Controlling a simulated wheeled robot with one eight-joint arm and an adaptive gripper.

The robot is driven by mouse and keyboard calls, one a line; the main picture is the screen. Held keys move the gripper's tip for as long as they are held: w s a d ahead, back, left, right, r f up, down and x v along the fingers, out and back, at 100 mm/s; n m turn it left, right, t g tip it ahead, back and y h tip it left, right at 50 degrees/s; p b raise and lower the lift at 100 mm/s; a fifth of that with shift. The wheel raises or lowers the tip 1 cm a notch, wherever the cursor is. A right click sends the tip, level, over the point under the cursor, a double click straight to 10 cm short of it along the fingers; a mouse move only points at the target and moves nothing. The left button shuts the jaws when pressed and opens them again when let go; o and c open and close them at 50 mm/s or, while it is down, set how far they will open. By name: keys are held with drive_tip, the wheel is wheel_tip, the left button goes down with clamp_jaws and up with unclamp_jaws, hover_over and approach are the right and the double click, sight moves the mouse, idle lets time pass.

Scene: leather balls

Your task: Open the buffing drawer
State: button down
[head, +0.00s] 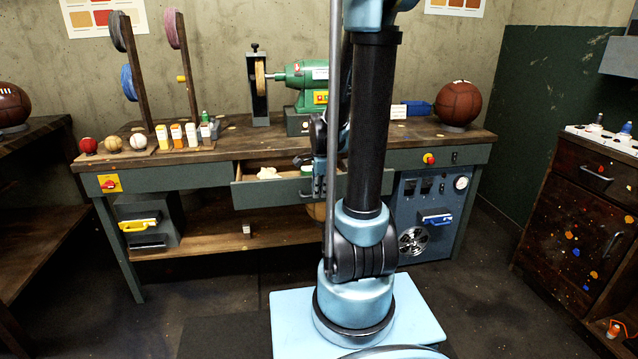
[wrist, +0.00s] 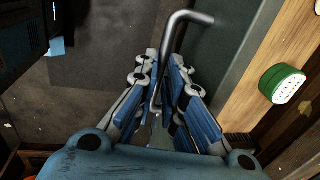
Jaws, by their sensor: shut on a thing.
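The buffing drawer (head: 262,193) is the grey-green drawer under the middle of the workbench. It stands pulled out, with its wooden inside showing. My gripper (head: 318,187) is at the right part of its front, partly hidden by my arm. In the wrist view my gripper (wrist: 170,72) is shut on the drawer's metal bar handle (wrist: 190,17), which passes between the blue finger pads.
A green-lidded tin (wrist: 283,84) is in the drawer. The workbench (head: 230,145) carries a green buffing machine (head: 303,75), several small bottles, small balls and a brown leather ball (head: 458,103). A dark cabinet (head: 575,200) stands at the right. Floor is clear at front left.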

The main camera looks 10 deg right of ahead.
drive_tip(key=s, duration=0.6)
drive_tip(key=shift+s+a, duration=0.15)
drive_tip(key=c, duration=1.7)
unclamp_jaws()
drive_tip(key=shift+s+r, duration=0.35)
drive_tip(key=shift+r, duration=1.6)
drive_tip(key=shift+s+r, duration=0.3)
drive_tip(key=shift+r, duration=1.6)
drive_tip(key=shift+s+r, duration=0.35)
drive_tip(key=shift+r, duration=1.6)
